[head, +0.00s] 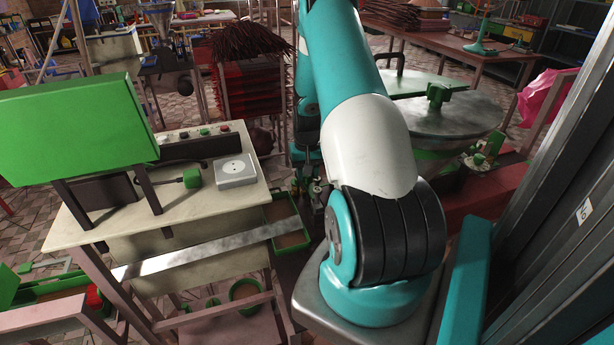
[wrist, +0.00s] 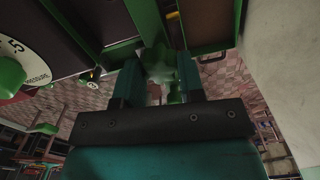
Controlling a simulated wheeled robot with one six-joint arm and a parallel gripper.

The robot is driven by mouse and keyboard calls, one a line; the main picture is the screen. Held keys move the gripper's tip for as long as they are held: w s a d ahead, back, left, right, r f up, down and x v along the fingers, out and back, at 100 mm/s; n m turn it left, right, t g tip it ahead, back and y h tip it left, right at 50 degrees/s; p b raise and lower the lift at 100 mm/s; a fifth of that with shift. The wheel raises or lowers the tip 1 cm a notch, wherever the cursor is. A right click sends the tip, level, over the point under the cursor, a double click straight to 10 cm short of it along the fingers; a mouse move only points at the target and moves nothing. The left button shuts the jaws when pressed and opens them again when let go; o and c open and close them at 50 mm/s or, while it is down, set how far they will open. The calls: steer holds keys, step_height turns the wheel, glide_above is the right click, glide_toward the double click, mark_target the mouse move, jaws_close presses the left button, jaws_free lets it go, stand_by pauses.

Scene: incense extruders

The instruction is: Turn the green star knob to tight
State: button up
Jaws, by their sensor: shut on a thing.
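The green star knob (wrist: 158,66) shows in the wrist view, just beyond and between the two teal fingers of my gripper (wrist: 158,82). My gripper is shut on it, with one finger on each side. The knob sits under a dark panel with green frame parts. The exact finger contact and any tight marking are too dark to make out. In the head view my arm covers most of this area, and I cannot clearly see the gripper or the held knob there.
A white dial (wrist: 14,58) with a green knob sits at left in the wrist view. A round metal pan (head: 450,118) is right of my arm, with dark posts (head: 560,235) nearer.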

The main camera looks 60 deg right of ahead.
steer(key=m+b, duration=0.2)
steer(key=m, duration=0.5)
steer(key=shift+d, duration=0.1)
steer(key=m+b, duration=0.1)
steer(key=m, duration=0.5)
steer(key=shift+r, duration=0.1)
steer(key=shift+m, duration=0.3)
steer(key=o, duration=0.9)
step_height(320, 180, up, 17)
steer(key=shift+r+b, duration=0.2)
steer(key=shift+b, duration=1)
